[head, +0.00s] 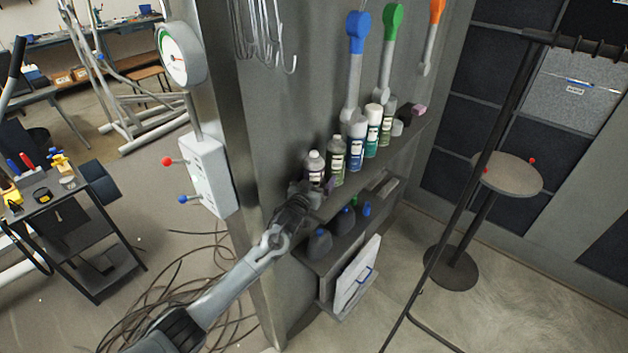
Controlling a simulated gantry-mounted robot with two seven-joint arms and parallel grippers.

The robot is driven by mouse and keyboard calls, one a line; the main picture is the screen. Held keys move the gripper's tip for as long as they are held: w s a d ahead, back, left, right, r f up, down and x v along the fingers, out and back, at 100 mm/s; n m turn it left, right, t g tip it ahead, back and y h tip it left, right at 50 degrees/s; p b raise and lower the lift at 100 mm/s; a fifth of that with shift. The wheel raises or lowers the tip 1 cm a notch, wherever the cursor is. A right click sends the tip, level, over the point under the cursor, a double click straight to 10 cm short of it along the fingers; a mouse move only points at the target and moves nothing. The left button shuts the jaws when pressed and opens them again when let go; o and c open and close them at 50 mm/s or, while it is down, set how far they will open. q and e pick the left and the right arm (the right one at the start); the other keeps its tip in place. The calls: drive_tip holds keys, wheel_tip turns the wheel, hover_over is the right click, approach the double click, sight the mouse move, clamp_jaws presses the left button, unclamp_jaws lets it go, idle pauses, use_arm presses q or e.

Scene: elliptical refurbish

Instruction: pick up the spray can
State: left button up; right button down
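Several spray cans and bottles stand upright in a row on the upper shelf of a grey cabinet in the head view. The nearest is a grey-topped bottle (315,165). I cannot tell which one the task means. My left gripper (312,188) is at the shelf's near end, right by the base of the nearest bottle. Its fingers are small and dark, so their opening and any contact are unclear. My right gripper is out of view.
Blue (357,32), green (393,22) and orange (437,12) handled tools hang above the cans. A gauge (182,54) and switch box (207,175) are left. A round stool (507,174) stands right.

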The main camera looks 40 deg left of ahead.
use_arm(q)
drive_tip(key=shift+w, duration=0.1)
drive_tip(key=shift+c, duration=0.6)
drive_tip(key=shift+r, duration=0.1)
drive_tip(key=c, duration=1)
drive_tip(key=shift+c, duration=0.2)
